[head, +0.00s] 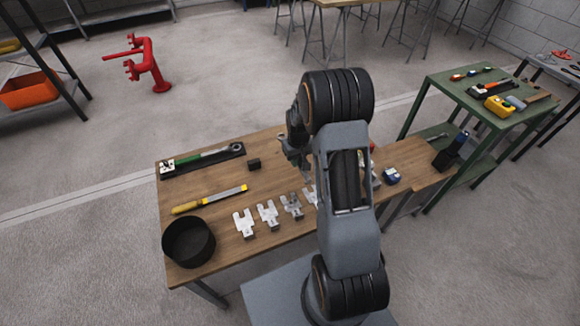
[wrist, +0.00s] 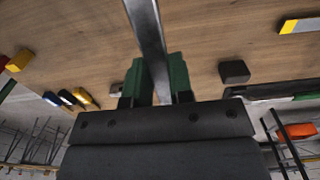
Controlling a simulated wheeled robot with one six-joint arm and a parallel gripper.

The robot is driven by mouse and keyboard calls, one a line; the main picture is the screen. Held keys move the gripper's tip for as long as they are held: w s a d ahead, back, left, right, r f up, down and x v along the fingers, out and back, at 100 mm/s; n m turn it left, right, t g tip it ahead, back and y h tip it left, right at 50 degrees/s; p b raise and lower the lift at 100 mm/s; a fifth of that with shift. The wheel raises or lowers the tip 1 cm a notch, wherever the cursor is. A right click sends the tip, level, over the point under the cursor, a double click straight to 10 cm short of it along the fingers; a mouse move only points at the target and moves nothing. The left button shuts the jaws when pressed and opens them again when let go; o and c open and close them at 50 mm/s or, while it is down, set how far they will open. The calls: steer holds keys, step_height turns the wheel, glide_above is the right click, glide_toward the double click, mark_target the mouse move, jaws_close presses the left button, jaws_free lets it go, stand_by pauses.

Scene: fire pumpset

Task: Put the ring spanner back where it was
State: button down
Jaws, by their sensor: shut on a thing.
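My gripper (wrist: 155,82) has green fingers shut on a flat grey metal bar, which I take to be the ring spanner (wrist: 148,35). The bar runs up and out of the top of the wrist view, so its ends are not seen. In the head view my gripper (head: 299,152) is above the middle of the wooden bench (head: 270,190), partly hidden by my own arm. The held bar is hardly visible there. A black tray (head: 226,157) at the back left of the bench holds a green-handled tool (head: 190,161).
A small black block (head: 254,164), a yellow-handled file (head: 210,200), a round black bin (head: 188,241) and several silver plates (head: 267,214) sit on the bench. A green trolley (head: 445,82) with tools stands at right. A red standpipe (head: 150,65) stands behind left.

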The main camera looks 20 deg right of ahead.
mark_target(297, 181)
step_height(297, 181, down, 9)
steer(key=shift+w+r, duration=0.1)
stand_by(0.5)
steer(key=shift+f+b, duration=0.4)
steer(key=shift+f, duration=0.05)
steer(key=c, duration=1)
jaws_free()
